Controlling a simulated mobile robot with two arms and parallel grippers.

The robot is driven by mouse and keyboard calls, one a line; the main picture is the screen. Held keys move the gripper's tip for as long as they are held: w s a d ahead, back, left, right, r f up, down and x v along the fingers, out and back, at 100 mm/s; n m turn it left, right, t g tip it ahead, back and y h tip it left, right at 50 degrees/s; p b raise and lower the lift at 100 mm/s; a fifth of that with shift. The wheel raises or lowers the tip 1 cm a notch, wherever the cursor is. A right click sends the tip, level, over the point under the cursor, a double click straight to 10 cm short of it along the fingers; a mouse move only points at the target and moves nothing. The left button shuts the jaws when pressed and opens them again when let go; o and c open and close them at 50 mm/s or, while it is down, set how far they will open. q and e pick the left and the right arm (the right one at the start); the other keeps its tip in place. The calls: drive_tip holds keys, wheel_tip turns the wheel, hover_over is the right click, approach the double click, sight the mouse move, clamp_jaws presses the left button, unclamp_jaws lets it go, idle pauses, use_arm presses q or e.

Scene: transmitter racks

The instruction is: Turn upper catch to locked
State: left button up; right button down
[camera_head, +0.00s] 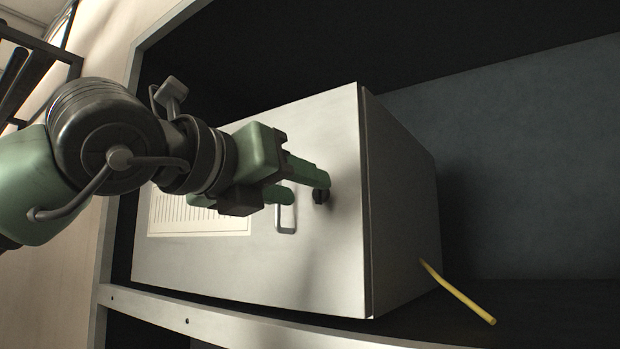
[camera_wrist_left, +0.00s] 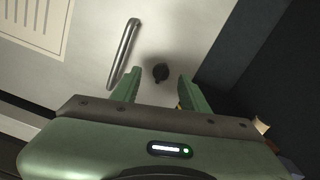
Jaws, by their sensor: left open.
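A small dark catch (camera_head: 321,197) sits on the pale front panel of the transmitter box (camera_head: 330,255), near its right edge. In the left wrist view the catch (camera_wrist_left: 161,73) shows as a dark round knob on the panel. It appears between and beyond the two green fingertips. My left gripper (camera_head: 308,188) is open and in front of the panel, its fingers pointing at the catch. I cannot tell whether a finger touches it. In the head view the fingers partly cover the catch, and its turn position is unclear. My right gripper is not in view.
A metal bar handle (camera_head: 287,218) stands just left of the catch, close to the fingers; it also shows in the left wrist view (camera_wrist_left: 124,53). A printed sheet (camera_head: 190,215) is on the panel. A yellow rod (camera_head: 460,294) sticks out at the box's right side. The shelf (camera_head: 235,325) runs below.

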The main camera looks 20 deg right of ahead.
sight(316, 192)
use_arm(q)
drive_tip(key=x, duration=0.2)
drive_tip(key=shift+w+d+p, duration=0.1)
drive_tip(key=shift+d+p, duration=0.2)
drive_tip(key=shift+p, duration=0.1)
drive_tip(key=shift+w+d, duration=0.2)
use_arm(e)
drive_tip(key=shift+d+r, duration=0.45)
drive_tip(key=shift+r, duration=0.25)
use_arm(q)
clamp_jaws()
